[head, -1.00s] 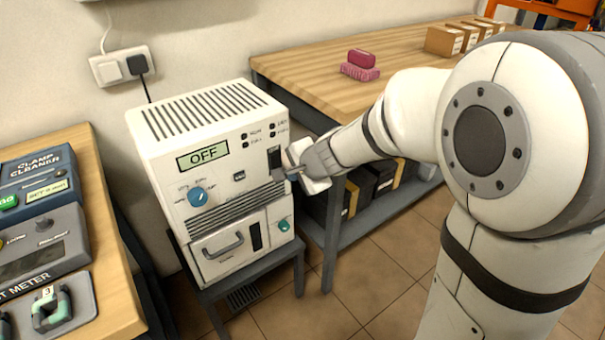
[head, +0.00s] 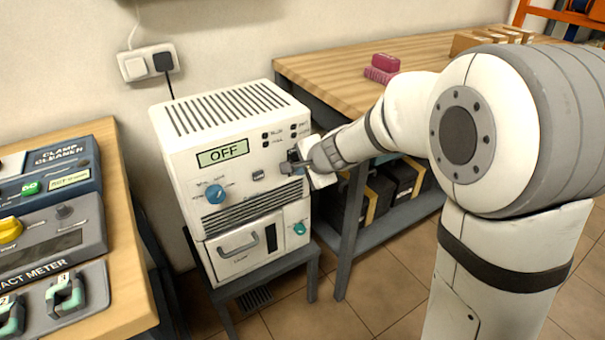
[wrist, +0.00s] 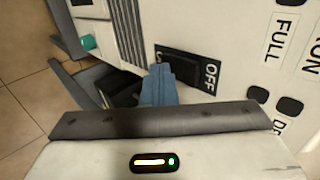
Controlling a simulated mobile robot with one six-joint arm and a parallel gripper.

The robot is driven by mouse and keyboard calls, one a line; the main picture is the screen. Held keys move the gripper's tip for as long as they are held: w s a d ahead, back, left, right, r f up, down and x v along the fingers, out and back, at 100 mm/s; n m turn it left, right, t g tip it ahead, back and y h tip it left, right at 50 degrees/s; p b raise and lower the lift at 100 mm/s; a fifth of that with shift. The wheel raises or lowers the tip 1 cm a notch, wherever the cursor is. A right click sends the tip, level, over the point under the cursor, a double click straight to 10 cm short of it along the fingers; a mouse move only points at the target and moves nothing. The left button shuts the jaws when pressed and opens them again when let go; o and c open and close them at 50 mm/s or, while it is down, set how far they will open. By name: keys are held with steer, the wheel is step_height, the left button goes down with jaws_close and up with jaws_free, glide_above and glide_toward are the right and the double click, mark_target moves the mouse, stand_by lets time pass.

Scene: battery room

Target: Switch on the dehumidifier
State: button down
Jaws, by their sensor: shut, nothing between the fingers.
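The dehumidifier (head: 238,172) is a white box with a top grille, standing on a low grey stand. Its display (head: 223,153) reads OFF. A blue knob (head: 215,194) sits below the display. A black rocker switch (wrist: 184,66) with an OFF label shows on its front in the wrist view. My gripper (head: 290,168) is at the right of the front panel, at the switch, which it mostly hides in the head view. In the wrist view the blue-grey fingers (wrist: 160,86) are shut and empty, at the switch's lower edge. I cannot tell whether they touch it.
A wall socket (head: 148,63) with a black plug is behind the dehumidifier. A wooden bench (head: 330,72) with pink blocks (head: 381,68) stands at the right, with boxes on its lower shelf. Another table (head: 128,245) with meters is at the left.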

steer(key=shift+p, duration=0.4)
steer(key=shift+r, duration=0.1)
steer(key=shift+r+p, duration=0.7)
steer(key=shift+r, duration=0.05)
steer(key=s+d+f+p+v, duration=0.1)
steer(key=p+v, duration=0.2)
steer(key=v, duration=1)
steer(key=shift+s+f, duration=0.2)
steer(key=shift+f, duration=0.05)
